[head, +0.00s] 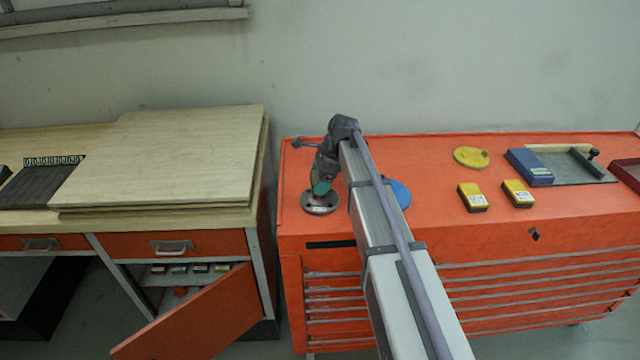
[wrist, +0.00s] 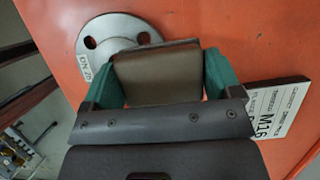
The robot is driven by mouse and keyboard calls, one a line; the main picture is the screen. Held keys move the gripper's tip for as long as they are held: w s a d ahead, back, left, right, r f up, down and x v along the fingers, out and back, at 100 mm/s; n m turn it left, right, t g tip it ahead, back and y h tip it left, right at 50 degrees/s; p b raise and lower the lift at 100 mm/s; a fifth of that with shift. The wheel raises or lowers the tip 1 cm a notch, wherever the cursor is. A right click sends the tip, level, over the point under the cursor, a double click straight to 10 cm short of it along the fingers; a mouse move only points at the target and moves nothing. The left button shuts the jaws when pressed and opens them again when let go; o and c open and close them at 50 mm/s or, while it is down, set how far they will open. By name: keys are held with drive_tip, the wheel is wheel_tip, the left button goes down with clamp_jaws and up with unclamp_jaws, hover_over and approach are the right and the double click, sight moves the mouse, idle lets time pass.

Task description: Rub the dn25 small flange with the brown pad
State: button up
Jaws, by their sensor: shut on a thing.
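The dn25 small flange (head: 320,204) is a grey metal disc with bolt holes, lying flat on the orange cabinet top near its left end. In the wrist view the flange (wrist: 97,32) shows its "DN 25" marking at upper left, partly hidden behind the pad. My gripper (head: 321,188) points down over the flange. In the wrist view its two green fingers are shut on the brown pad (wrist: 157,76), one on each side. The pad overlaps the flange's edge in that view; I cannot tell whether they touch.
A white card marked M16 (wrist: 279,118) lies right of the fingers. A blue disc (head: 398,193) is partly behind my arm. Two yellow boxes (head: 473,197) (head: 518,193), a yellow disc (head: 471,157) and a blue box (head: 529,167) stand further right. A wooden bench (head: 165,155) is left.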

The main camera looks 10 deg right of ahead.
sight(315, 198)
drive_tip(key=shift+w+d, duration=0.1)
drive_tip(key=shift+w, duration=0.45)
drive_tip(key=s, duration=0.3)
drive_tip(key=s+a, duration=0.1)
drive_tip(key=s, duration=0.1)
drive_tip(key=shift+s+a, duration=0.15)
drive_tip(key=shift+s, duration=0.25)
drive_tip(key=shift+s+r+p, duration=0.15)
drive_tip(key=shift+r+p, duration=0.65)
wheel_tip(315, 198, up, 6)
drive_tip(key=p, duration=0.6)
